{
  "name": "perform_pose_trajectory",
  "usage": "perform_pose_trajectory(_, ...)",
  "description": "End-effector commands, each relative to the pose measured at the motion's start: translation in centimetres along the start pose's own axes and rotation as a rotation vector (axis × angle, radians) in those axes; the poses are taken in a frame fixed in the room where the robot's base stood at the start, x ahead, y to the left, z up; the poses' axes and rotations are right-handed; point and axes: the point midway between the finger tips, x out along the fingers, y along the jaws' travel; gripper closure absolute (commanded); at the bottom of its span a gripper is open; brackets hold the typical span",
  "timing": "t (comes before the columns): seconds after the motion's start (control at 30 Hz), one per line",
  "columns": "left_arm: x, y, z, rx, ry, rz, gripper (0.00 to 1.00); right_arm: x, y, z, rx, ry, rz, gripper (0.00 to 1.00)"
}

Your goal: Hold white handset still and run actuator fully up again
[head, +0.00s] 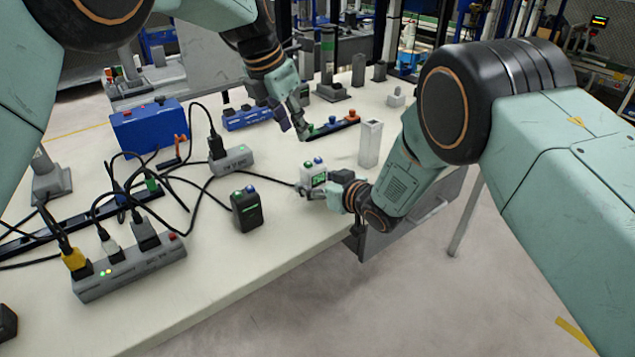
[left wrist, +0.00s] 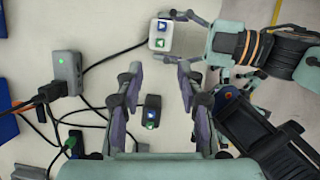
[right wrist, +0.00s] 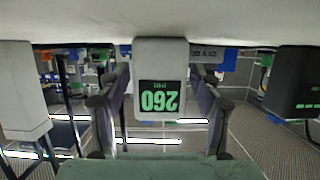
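The white handset (head: 313,178) stands on the table near its front edge, with a green and a blue button on top. It also shows in the left wrist view (left wrist: 152,35). My right gripper (head: 322,190) has a finger on either side of it. In the right wrist view the handset (right wrist: 160,60) fills the space between the fingertips, its green display upside down; any small gap is hard to see. My left gripper (head: 304,134) is above and behind the handset, its fingers apart and empty in the left wrist view (left wrist: 160,70). I cannot tell which thing is the actuator.
A black handset (head: 247,211) stands left of the white one. A white square post (head: 370,145) stands to its right. Cables run from a grey power strip (head: 130,270) and a grey box (head: 231,161). A blue case (head: 150,125) is farther back.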

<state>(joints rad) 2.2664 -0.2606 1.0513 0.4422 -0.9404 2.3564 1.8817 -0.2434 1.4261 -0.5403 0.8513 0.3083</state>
Motion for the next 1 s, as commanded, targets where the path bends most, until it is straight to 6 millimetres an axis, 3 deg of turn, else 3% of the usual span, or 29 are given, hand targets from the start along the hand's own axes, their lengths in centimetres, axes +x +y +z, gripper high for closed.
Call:
perform_pose_trajectory(0.53,0.00,0.00,0.00,0.000,0.000,0.000,0.62,-0.02,0.02,-0.01,0.000,0.000,0.000,0.85)
perform_pose_trajectory(1.0,0.00,0.00,0.00,0.000,0.000,0.000,1.00,-0.02,0.02,-0.01,0.000,0.000,0.000,0.85)
